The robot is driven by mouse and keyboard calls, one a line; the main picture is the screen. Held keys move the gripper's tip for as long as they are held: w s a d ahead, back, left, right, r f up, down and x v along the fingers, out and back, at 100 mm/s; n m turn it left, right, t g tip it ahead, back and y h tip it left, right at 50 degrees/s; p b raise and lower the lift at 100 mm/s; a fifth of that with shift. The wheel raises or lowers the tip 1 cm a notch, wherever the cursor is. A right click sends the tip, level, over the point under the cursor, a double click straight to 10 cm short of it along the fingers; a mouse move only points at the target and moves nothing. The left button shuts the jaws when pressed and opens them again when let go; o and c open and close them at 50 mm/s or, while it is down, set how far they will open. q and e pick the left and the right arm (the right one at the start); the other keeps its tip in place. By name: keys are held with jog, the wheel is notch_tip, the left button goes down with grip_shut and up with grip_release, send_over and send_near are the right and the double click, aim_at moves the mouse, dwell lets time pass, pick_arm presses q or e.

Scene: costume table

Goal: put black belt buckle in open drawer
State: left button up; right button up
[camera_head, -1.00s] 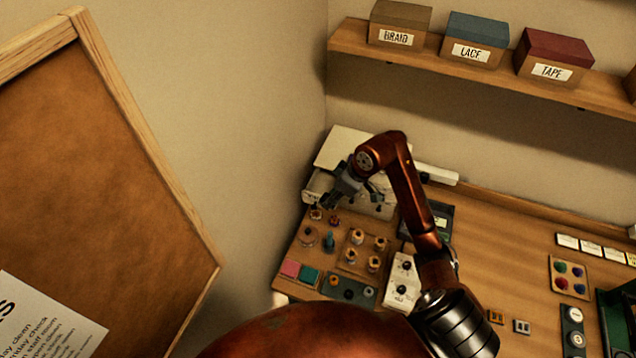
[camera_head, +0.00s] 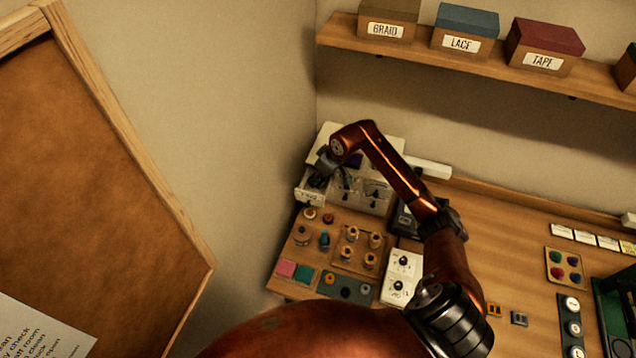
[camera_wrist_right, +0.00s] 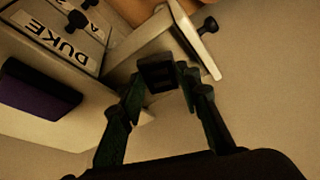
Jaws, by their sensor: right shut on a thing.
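My right gripper (camera_head: 318,180) is at the left end of the white drawer cabinet (camera_head: 375,199). In the right wrist view, the gripper (camera_wrist_right: 160,82) is shut on the black belt buckle (camera_wrist_right: 157,72), held between its fingertips. The open drawer (camera_head: 307,197) sticks out at the cabinet's left. In the right wrist view its front panel (camera_wrist_right: 195,42) with a dark knob lies just beyond the buckle. The buckle overlaps the drawer's opening there; its exact height over the drawer is hard to tell. In the head view the gripper hides the buckle. My left gripper is not in view.
A purple block (camera_wrist_right: 38,92) lies on the cabinet top. Shut drawers with labels, one reading DUKE (camera_wrist_right: 55,40), are beside the open one. A wall is close on the left.

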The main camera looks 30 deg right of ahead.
jog(key=shift+w+d+f, duration=0.2)
jog(key=shift+w+f, duration=0.45)
jog(key=shift+f, duration=0.1)
notch_tip(320, 180, down, 3)
jog(key=shift+p, duration=0.95)
jog(key=shift+f, duration=0.1)
jog(key=o, duration=1.2)
jog(key=shift+c, duration=0.2)
jog(key=b+v, duration=0.2)
jog(key=v, duration=1)
